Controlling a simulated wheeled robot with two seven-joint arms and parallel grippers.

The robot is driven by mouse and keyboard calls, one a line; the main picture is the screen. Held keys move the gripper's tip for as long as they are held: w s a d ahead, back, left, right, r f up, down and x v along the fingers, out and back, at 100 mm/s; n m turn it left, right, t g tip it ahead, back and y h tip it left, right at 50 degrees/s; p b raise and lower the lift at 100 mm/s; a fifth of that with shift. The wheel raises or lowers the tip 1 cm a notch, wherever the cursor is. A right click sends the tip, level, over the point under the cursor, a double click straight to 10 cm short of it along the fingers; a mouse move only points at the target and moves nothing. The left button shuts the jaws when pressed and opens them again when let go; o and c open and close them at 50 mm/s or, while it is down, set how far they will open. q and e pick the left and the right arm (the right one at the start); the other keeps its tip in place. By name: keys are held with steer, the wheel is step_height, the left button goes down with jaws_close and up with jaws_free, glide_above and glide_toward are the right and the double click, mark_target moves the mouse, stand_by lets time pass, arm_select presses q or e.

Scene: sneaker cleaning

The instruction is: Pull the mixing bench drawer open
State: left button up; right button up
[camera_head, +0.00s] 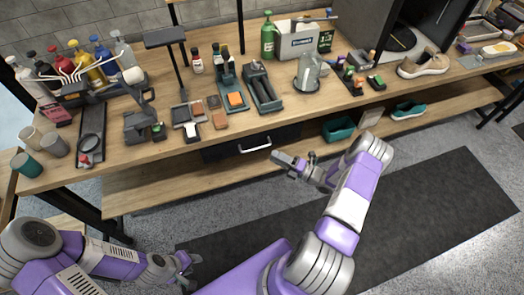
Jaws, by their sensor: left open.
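The mixing bench drawer (222,152) has a dark front and hangs under the wooden worktop near the middle of the head view. Its pale bar handle (255,148) is on the front. The drawer front looks flush under the bench edge. My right gripper (287,162) is just right of the handle and slightly lower in the picture, apart from it. Whether its fingers are open is too small to tell. My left gripper (192,264) is low at the bottom left, well away from the drawer, open and empty.
The worktop (165,165) is crowded with bottles, brushes, trays and a white box (297,40). A lower wooden shelf (170,189) runs beneath the drawer, with a teal bin (338,130) at right. A dark mat (430,205) covers open floor in front.

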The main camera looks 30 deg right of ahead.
steer(key=f+x, duration=0.1)
steer(key=x, duration=0.5)
steer(key=shift+w+a+r+b, duration=0.25)
steer(key=shift+r+b, duration=0.05)
steer(key=shift+r, duration=0.2)
jaws_close()
